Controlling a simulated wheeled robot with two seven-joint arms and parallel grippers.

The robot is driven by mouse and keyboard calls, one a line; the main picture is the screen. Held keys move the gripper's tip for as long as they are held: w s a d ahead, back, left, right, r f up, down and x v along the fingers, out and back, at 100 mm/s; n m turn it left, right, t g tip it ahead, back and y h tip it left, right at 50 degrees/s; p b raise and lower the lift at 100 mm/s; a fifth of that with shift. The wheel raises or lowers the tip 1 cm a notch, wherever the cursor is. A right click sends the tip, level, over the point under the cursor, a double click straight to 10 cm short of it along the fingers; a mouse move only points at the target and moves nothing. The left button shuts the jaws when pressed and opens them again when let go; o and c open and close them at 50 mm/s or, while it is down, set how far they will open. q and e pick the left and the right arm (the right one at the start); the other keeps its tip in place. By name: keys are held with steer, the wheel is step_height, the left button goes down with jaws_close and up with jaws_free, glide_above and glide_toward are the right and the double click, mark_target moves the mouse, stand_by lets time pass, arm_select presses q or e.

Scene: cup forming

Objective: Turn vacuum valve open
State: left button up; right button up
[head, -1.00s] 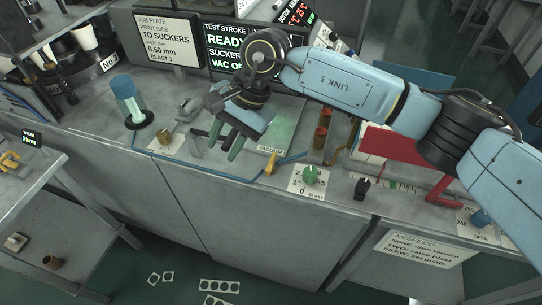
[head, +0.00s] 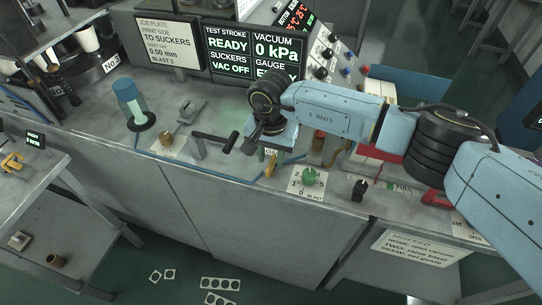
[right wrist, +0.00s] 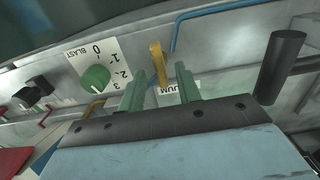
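The vacuum valve is a small yellow lever (head: 271,166) at the front edge of the bench, with a blue hose at its base. In the right wrist view the yellow lever (right wrist: 158,62) stands just beyond the green fingers, beside a partly covered VACUUM label (right wrist: 180,92). My right gripper (head: 268,155) points down right above and behind the lever. In the right wrist view its two green fingers (right wrist: 163,78) are apart with nothing held between them. I cannot tell whether a finger touches the lever. My left gripper is not in view.
A green BLAST knob (head: 309,175) on a white dial plate is right of the lever. A black-handled bar (head: 215,140) stands left of my gripper. A black knob (head: 359,189) is further right. The screen (head: 254,52) reads vacuum 0 kPa and VAC OFF.

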steer(key=shift+f, duration=0.8)
steer(key=shift+c, duration=0.4)
jaws_close()
